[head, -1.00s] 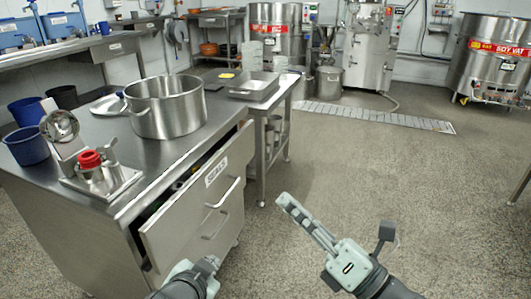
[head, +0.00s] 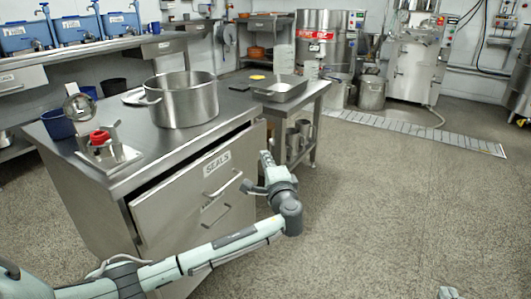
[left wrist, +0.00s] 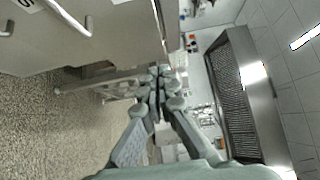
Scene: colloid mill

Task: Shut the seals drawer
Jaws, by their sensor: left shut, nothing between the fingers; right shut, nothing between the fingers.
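The seals drawer (head: 185,197) is the top drawer of the steel cabinet. It has a "SEALS" label and a bar handle (head: 223,188). It stands partly open, with a dark gap below the worktop edge. My left gripper (head: 266,160) is shut and empty by the right end of the drawer front; I cannot tell if it touches. In the left wrist view, its closed fingers (left wrist: 156,88) are beside the drawer front (left wrist: 120,35). Only a pale piece of my right gripper (head: 447,292) shows at the bottom edge of the head view.
A second handle (head: 214,214) is below the drawer's handle. The worktop holds a large pot (head: 182,102) and a steel stand with a red-topped part (head: 100,138). A side table with a tray (head: 280,90) stands behind. The floor (head: 390,200) at right is clear.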

